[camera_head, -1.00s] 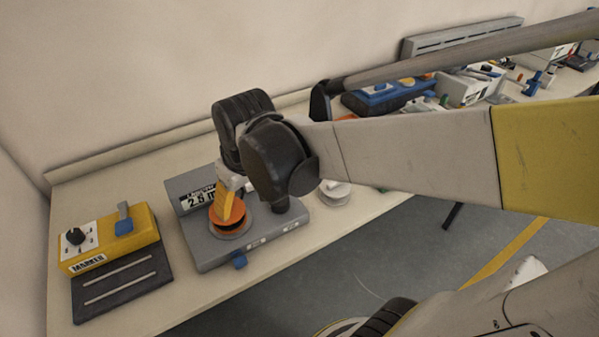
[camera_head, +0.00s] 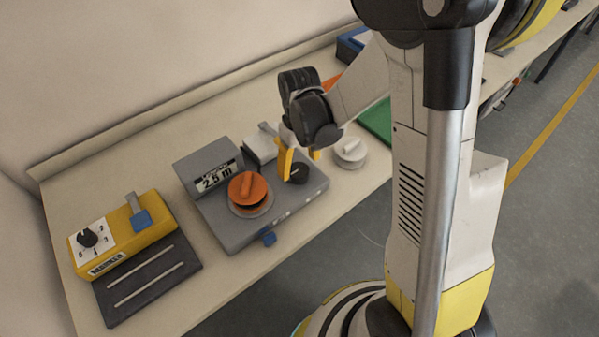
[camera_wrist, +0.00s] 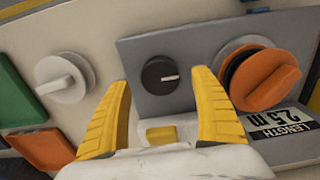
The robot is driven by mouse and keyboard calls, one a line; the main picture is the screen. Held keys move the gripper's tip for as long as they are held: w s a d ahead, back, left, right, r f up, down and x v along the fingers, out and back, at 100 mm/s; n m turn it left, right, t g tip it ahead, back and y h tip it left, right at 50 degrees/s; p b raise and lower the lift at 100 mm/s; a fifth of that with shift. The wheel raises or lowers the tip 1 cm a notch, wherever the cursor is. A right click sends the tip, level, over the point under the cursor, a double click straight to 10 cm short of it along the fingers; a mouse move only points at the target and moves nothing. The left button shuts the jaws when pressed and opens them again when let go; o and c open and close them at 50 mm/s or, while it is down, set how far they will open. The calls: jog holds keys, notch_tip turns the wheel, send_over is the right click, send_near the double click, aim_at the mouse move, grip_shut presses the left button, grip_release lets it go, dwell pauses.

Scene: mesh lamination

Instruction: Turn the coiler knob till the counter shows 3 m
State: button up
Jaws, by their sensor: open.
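The grey coiler (camera_head: 222,221) stands on the bench. Its counter (camera_head: 216,178) reads 2.5 m, and the counter also shows in the wrist view (camera_wrist: 268,121). An orange spool (camera_head: 248,188) sits on the coiler's top, right of the counter in the head view. The black round knob (camera_head: 299,173) with a white pointer line is at the coiler's right end; in the wrist view the knob (camera_wrist: 161,75) lies between and ahead of the fingertips. My gripper (camera_head: 299,158) is open above the knob, its yellow fingers (camera_wrist: 161,88) on either side, apparently not touching it.
A yellow marker unit (camera_head: 120,238) with a dial, blue lever and dark slotted plate stands at the left. A white spool (camera_head: 350,153) lies right of the coiler, with a green panel (camera_head: 376,121) beyond. Bare bench lies in front.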

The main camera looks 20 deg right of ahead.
jog(key=shift+f+b, duration=0.35)
jog(key=shift+f, duration=1.15)
jog(key=c, duration=1.2)
jog(key=m+b, duration=0.1)
jog(key=m, duration=0.3)
jog(key=o, duration=1.2)
jog(key=shift+r, duration=0.1)
